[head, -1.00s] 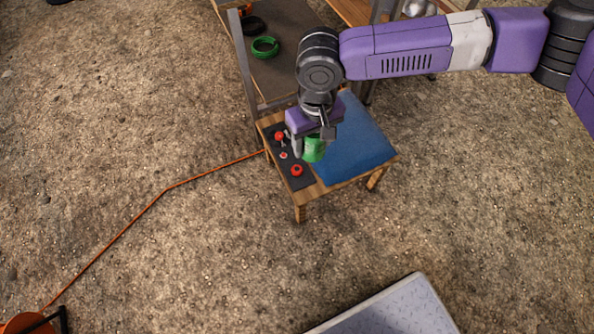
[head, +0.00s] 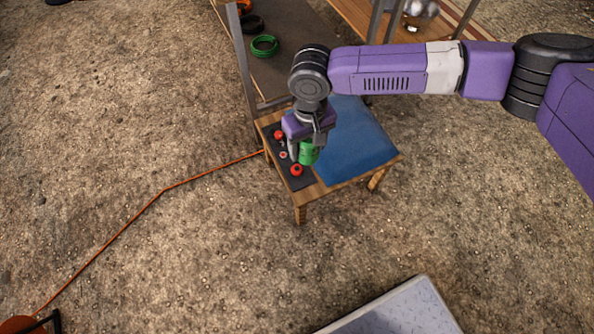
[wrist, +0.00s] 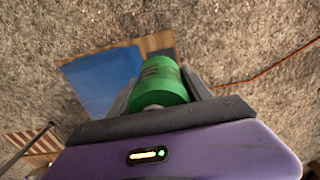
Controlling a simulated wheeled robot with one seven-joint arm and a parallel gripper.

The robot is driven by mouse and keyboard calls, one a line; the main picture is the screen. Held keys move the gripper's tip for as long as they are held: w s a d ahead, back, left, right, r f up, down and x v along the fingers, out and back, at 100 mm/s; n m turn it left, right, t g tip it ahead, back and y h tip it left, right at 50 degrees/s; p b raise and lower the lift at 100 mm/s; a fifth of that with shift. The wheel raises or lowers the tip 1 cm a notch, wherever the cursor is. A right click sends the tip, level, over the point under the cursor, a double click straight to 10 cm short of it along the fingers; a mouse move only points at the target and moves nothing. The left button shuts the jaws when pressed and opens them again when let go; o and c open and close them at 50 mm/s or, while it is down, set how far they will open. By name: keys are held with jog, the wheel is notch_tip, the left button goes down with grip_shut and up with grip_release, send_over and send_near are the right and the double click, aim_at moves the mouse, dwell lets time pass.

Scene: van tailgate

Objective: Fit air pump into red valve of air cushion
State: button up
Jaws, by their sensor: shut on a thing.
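My gripper (head: 305,150) is shut on a green cylinder, the air pump (head: 309,153), which also shows between the fingers in the wrist view (wrist: 160,84). I hold the pump above the small wooden table, near the line between the black strip and the blue air cushion. The blue cushion (head: 352,140) lies on the table, right of the pump. Several red fittings sit on the black strip (head: 290,174); one red valve (head: 296,170) is near the front, just below and left of the pump, and another (head: 279,134) is at the back. The pump's lower end and any contact are hidden in the wrist view.
The small wooden table (head: 310,193) stands on gravel. Behind it a dark bench holds a green coil (head: 264,46). An orange cord (head: 165,189) runs from the table to the lower left. A pale plate (head: 395,312) lies at the front. Gravel between is clear.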

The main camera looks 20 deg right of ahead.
jog(key=shift+w+f+b, duration=1.65)
jog(key=shift+f+b, duration=0.55)
jog(key=shift+f, duration=2.45)
jog(key=b, duration=0.5)
send_over(297, 168)
jog(key=shift+f, duration=3.95)
jog(key=shift+p, duration=0.5)
jog(key=shift+a+f, duration=0.1)
jog(key=shift+f, duration=0.15)
jog(key=shift+f, duration=0.35)
jog(key=shift+f, duration=0.35)
jog(key=shift+f+b, duration=0.3)
jog(key=shift+f, duration=0.35)
